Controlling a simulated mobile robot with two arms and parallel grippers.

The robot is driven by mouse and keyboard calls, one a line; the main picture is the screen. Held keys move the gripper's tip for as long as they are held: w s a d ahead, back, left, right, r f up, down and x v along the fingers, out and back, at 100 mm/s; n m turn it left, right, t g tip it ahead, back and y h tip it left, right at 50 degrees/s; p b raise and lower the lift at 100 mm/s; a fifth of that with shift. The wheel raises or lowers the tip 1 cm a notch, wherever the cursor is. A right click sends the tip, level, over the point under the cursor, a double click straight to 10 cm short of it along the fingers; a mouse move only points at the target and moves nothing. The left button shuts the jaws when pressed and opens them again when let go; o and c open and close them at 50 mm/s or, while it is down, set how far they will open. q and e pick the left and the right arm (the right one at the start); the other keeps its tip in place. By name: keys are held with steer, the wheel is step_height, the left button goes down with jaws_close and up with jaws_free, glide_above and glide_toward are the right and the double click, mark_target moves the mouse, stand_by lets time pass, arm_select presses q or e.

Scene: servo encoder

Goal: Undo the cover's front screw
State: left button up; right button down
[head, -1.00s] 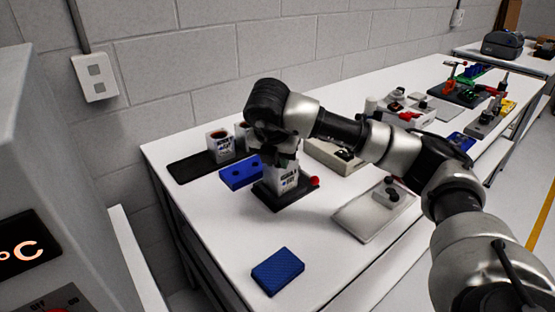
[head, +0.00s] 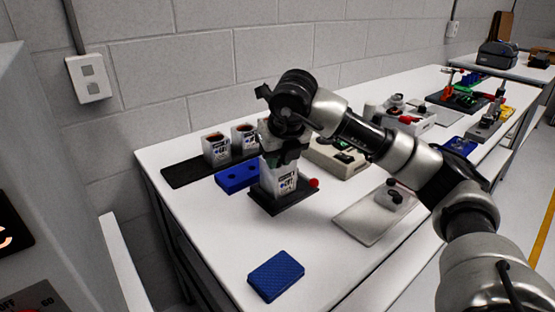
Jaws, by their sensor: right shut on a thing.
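The servo (head: 281,181) is a light grey boxy unit with printed labels, standing upright in a black base (head: 268,203) with a red knob (head: 314,183) at its right. My right gripper (head: 281,158) points down at the top of the servo and is shut there. The cover and its front screw are hidden behind the fingers; the hold appears to be on the screw, too small to make out. My left gripper is not in view.
A blue block with holes (head: 237,178) and a black mat (head: 190,172) with two grey units (head: 216,149) lie left of the servo. A blue ribbed pad (head: 276,276) lies in front. A grey tray (head: 372,218) is at the right. Bare table lies between pad and servo.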

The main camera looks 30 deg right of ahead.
steer(key=shift+n, duration=0.3)
steer(key=c, duration=1)
jaws_free()
steer(key=shift+o, duration=0.2)
steer(key=v, duration=1)
steer(key=shift+r, duration=0.35)
steer(key=shift+s+d, duration=0.1)
